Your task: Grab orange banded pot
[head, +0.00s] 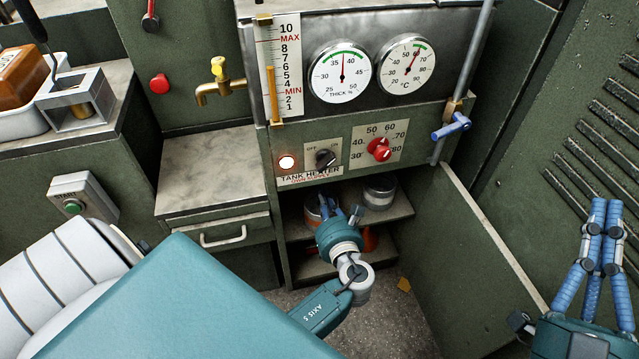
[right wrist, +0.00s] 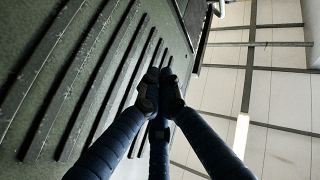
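A pot with an orange-red band (head: 313,207) stands on the upper shelf of the open cabinet, at its left side. My left gripper (head: 340,211) reaches into the cabinet from the front, in the head view. Its blue fingers are spread apart, one overlapping the pot and another to the pot's right. Whether they touch the pot is hard to see, and the gripper hides part of it. My right gripper (head: 604,206) is at the far right, its fingers together and empty. It also shows in the right wrist view with fingertips together (right wrist: 159,82).
A pale-banded pot (head: 379,192) stands on the same shelf to the right. An orange-red object (head: 370,240) is partly visible below. The open cabinet door (head: 475,255) stands to the right of the opening. A drawer unit (head: 212,180) is to the left.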

